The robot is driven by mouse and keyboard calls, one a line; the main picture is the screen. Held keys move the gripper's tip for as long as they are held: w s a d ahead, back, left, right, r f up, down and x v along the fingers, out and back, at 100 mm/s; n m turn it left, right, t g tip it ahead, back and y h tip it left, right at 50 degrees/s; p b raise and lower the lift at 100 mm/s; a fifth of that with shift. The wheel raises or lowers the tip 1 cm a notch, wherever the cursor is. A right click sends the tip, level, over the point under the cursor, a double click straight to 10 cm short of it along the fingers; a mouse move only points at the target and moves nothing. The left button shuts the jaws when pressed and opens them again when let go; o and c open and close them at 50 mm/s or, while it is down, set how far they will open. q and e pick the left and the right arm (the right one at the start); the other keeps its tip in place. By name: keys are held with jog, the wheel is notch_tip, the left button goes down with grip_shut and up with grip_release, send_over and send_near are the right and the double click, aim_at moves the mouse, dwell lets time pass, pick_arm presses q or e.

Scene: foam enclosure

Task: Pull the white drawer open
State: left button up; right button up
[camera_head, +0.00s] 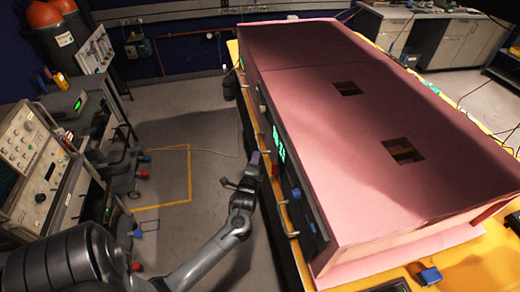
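My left gripper (249,166) is at the end of the grey arm that comes in from the lower left. It is beside the narrow front of the pink foam enclosure (350,130), near its handles. Its fingers are small and dark, and I cannot tell whether they are open, shut or touching a handle. The front shows at a steep angle, with a metal handle (291,234) and another handle (259,137) farther back. I cannot clearly make out a white drawer face there. My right gripper is not in view.
The enclosure stands on a yellow table (460,268). Grey instruments (30,165) stand on the left. Bare floor (185,120) lies between them and the enclosure front. White cabinets (470,42) stand at the back right.

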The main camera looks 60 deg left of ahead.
aim_at(259, 145)
pick_arm(q)
jog(key=x, duration=1)
jog(key=shift+r+b, duration=0.1)
jog(key=shift+b, duration=0.3)
grip_shut()
